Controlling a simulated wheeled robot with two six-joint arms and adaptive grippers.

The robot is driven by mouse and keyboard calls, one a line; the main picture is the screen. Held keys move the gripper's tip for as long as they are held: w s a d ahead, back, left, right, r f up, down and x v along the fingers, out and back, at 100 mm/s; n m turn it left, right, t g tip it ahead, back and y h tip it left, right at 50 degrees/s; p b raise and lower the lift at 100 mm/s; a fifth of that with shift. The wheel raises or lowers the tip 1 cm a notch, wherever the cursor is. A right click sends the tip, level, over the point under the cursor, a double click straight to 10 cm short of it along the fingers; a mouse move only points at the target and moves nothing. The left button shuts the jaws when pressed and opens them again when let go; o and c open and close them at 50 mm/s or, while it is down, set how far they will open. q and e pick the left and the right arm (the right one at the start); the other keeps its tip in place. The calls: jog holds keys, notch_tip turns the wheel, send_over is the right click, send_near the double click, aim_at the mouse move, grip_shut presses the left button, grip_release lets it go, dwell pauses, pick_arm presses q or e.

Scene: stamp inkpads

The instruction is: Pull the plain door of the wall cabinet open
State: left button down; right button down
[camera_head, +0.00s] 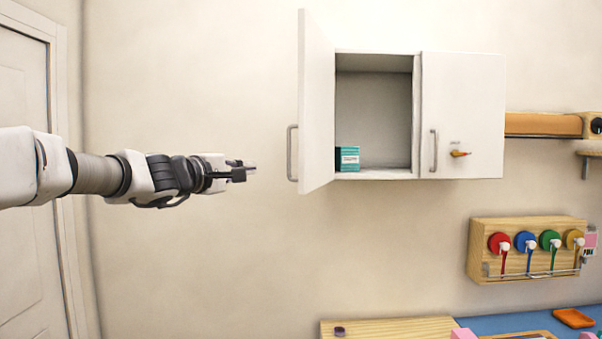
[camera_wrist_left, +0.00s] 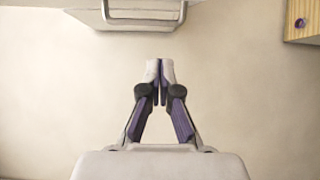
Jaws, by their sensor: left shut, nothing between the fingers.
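The wall cabinet (camera_head: 376,54) hangs on the wall, right of centre in the head view. Its plain left door (camera_head: 317,100) stands swung wide open, jutting out from the wall. A grey bar handle (camera_head: 292,153) is on that door's outer face. My left gripper (camera_head: 250,170) is shut and empty, to the left of the handle and apart from it. In the left wrist view my shut fingertips (camera_wrist_left: 160,68) point toward a bar handle (camera_wrist_left: 145,24) on a white panel, with a gap between. My right gripper is not in view.
A teal box (camera_head: 348,159) stands inside the cabinet. The right door (camera_head: 463,100) is closed, with a handle and an orange key-like piece (camera_head: 460,153). Below right is a wooden rack (camera_head: 528,227) with several coloured discs. The wall around my gripper is clear.

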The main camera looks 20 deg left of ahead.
aim_at(289, 169)
pick_arm(q)
jog(key=w+d+p, duration=0.2)
jog(key=w, duration=0.1)
jog(key=w+d+p, duration=0.2)
jog(key=w+p, duration=0.1)
jog(key=w+d+p, duration=0.3)
jog(key=shift+f, duration=0.25)
jog(key=shift+w, duration=0.1)
jog(key=shift+a+f, duration=0.1)
